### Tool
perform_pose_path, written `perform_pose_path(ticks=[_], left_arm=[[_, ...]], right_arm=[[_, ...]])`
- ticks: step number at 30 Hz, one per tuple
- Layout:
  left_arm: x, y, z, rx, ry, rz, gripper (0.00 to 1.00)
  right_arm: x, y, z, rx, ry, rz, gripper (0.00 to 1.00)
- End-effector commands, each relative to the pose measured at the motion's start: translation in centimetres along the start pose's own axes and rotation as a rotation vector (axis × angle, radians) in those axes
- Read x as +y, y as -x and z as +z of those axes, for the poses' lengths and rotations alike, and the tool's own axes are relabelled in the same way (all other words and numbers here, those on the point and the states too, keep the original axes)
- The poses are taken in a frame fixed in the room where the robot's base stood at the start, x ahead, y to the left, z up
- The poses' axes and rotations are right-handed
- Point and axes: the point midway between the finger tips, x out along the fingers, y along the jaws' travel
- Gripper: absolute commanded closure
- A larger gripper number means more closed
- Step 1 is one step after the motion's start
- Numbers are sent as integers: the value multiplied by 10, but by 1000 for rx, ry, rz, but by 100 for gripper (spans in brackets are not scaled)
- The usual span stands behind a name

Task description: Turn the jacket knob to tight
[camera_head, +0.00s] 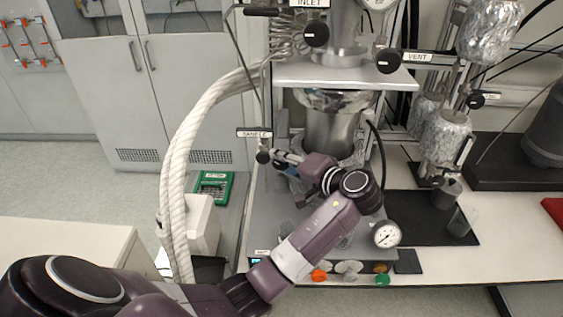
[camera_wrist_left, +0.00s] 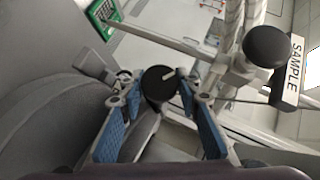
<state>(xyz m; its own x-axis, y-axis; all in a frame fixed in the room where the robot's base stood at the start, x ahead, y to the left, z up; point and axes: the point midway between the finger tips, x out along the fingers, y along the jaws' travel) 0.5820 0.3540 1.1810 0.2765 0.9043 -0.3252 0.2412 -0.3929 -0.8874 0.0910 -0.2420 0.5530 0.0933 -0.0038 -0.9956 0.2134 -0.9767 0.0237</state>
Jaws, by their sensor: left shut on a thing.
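The black round jacket knob (camera_wrist_left: 157,84) with a white pointer line shows at the middle of the left wrist view. The pointer tilts up to the right there. My left gripper (camera_wrist_left: 160,93) has one blue-padded finger on each side of this knob, with the fingertips closed on its rim. In the head view my left gripper (camera_head: 285,160) reaches in front of the steel reactor vessel (camera_head: 331,130), just right of the SAMPLE label, and hides the knob. No label for the held knob can be read. My right gripper is in neither view.
A black SAMPLE knob (camera_wrist_left: 267,47) stands close to the right finger. INLET (camera_head: 316,33) and VENT (camera_head: 389,61) knobs sit higher up. A thick white hose (camera_head: 175,165) hangs left of the reactor. A pressure gauge (camera_head: 386,234) stands at the front right.

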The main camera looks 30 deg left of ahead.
Motion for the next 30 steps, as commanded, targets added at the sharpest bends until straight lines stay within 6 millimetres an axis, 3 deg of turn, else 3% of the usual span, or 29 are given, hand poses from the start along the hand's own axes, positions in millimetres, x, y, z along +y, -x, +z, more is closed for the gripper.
perform_pose_path(ticks=[11, 30], left_arm=[[2, -1, 2, -5, -75, -70, 94], [5, -3, 3, -4, -469, -466, 94]], right_arm=[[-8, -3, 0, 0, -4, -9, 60], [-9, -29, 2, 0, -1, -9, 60]])
